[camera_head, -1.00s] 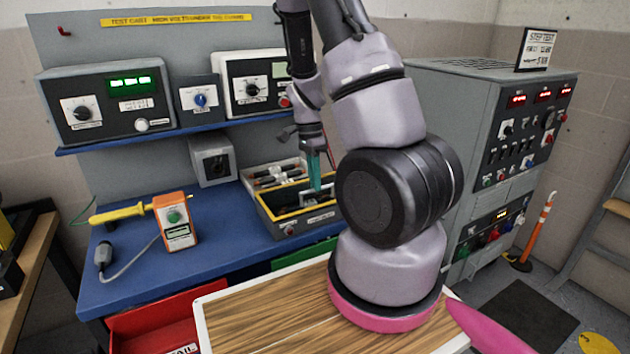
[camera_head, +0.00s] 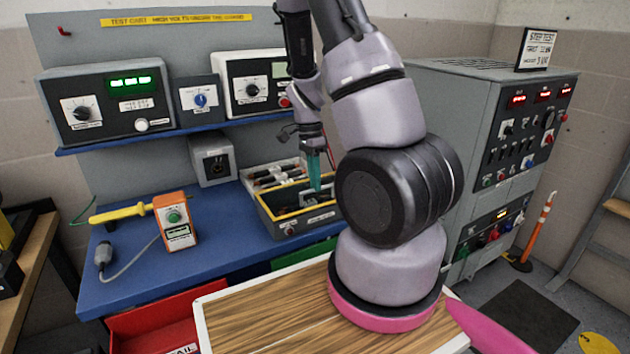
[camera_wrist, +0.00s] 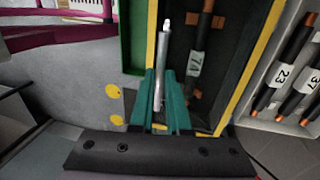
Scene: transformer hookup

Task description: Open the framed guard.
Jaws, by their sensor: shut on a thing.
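A yellow-edged box (camera_head: 297,221) stands on the blue bench, with dark parts inside; I take its framed top to be the guard. In the wrist view, yellow edges (camera_wrist: 251,64) and a green panel (camera_wrist: 131,40) border a dark interior. My gripper (camera_head: 315,184) points down into the box. Its teal fingers also show in the wrist view (camera_wrist: 161,84), shut on a grey metal bar (camera_wrist: 162,48) lying between them. I cannot tell how the bar joins the guard, nor how far the guard stands open. A numbered dark cylinder (camera_wrist: 197,58) lies inside, right of the bar.
A tray of numbered fuse-like cylinders (camera_wrist: 290,79) adjoins the box. A grey control cabinet (camera_head: 455,100) stands at right.

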